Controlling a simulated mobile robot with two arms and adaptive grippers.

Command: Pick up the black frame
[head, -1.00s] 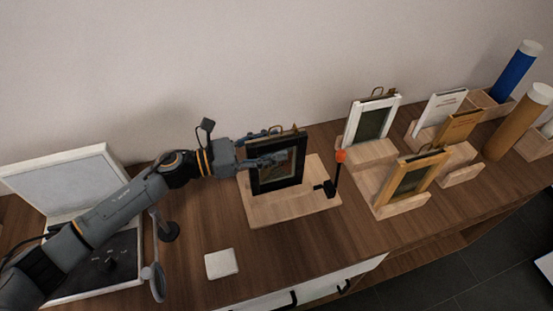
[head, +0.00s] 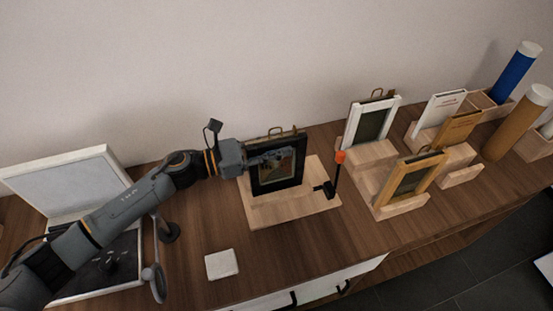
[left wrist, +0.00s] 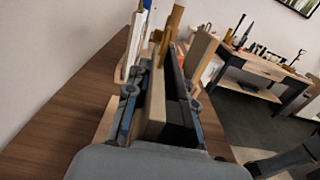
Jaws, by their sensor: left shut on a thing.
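The black frame (head: 279,187) stands upright, leaning slightly back, on a pale wooden stand (head: 318,203) in the head view. It holds a small dark picture. My left gripper (head: 268,158) reaches in from the left and is shut on the frame's left side, one finger across its front. The far finger is mostly hidden behind the frame. In the left wrist view, the frame (left wrist: 179,100) shows edge-on between the two fingers (left wrist: 160,108). The frame's lower edge is at the stand; I cannot tell any gap. My right gripper is not in view.
A small black post with an orange top (head: 340,157) stands at the stand's right. Further right are a white frame (head: 350,128), a wooden frame (head: 440,165) and two tubes. A white square (head: 221,264) lies in front. An open white case (head: 62,160) sits left.

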